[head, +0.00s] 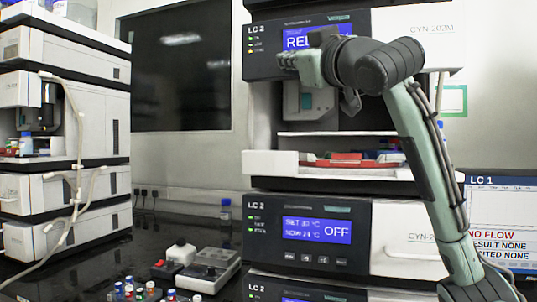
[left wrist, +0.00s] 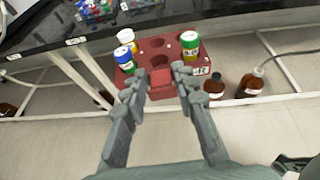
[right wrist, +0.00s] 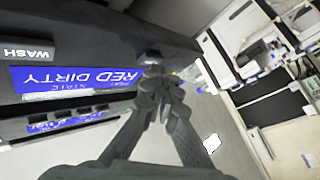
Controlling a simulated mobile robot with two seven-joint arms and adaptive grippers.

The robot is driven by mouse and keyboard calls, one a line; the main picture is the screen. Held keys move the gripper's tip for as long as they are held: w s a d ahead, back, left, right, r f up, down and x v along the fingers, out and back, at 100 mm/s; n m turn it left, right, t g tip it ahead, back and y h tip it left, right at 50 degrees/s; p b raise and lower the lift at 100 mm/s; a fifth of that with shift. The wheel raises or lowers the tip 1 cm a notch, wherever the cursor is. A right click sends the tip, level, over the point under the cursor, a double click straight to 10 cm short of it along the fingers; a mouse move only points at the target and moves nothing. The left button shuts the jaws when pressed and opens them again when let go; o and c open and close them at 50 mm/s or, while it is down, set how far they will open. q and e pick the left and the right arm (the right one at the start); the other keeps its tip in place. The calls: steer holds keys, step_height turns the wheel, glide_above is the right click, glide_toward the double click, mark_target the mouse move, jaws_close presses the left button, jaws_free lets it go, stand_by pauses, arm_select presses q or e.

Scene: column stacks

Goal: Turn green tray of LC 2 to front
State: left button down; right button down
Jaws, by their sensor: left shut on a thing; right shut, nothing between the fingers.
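The upper LC 2 unit (head: 265,62) has an open bay holding a red tray (head: 345,162). A small green patch shows beside it at the right, but I cannot tell whether it is the green tray. My right gripper (head: 305,66) is shut and empty in front of the unit's blue display. In the right wrist view, its fingertips (right wrist: 152,72) are close to the panel's dark edge; contact is unclear. The display (right wrist: 75,80) reads RED DIRTY there. My left gripper (left wrist: 158,86) is shut on a red bottle rack (left wrist: 152,47), seen only in the left wrist view.
The rack carries bottles with white, blue and green caps. Brown bottles (left wrist: 250,84) stand on the floor beside it. A dark bench (left wrist: 60,30) edges the left wrist view. Small vials and grey devices (head: 210,268) occupy the bench left of LC 2. The LC 1 screen (head: 500,225) stands right.

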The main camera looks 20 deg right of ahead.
steer(key=shift+w+d, duration=0.2)
steer(key=shift+w, duration=0.15)
stand_by(0.7)
stand_by(0.4)
steer(key=shift+s+a, duration=0.45)
steer(key=shift+s, duration=0.25)
steer(key=s+a, duration=0.2)
steer(key=s, duration=0.2)
steer(key=shift+s+a, duration=0.1)
steer(key=shift+a, duration=0.3)
stand_by(5.2)
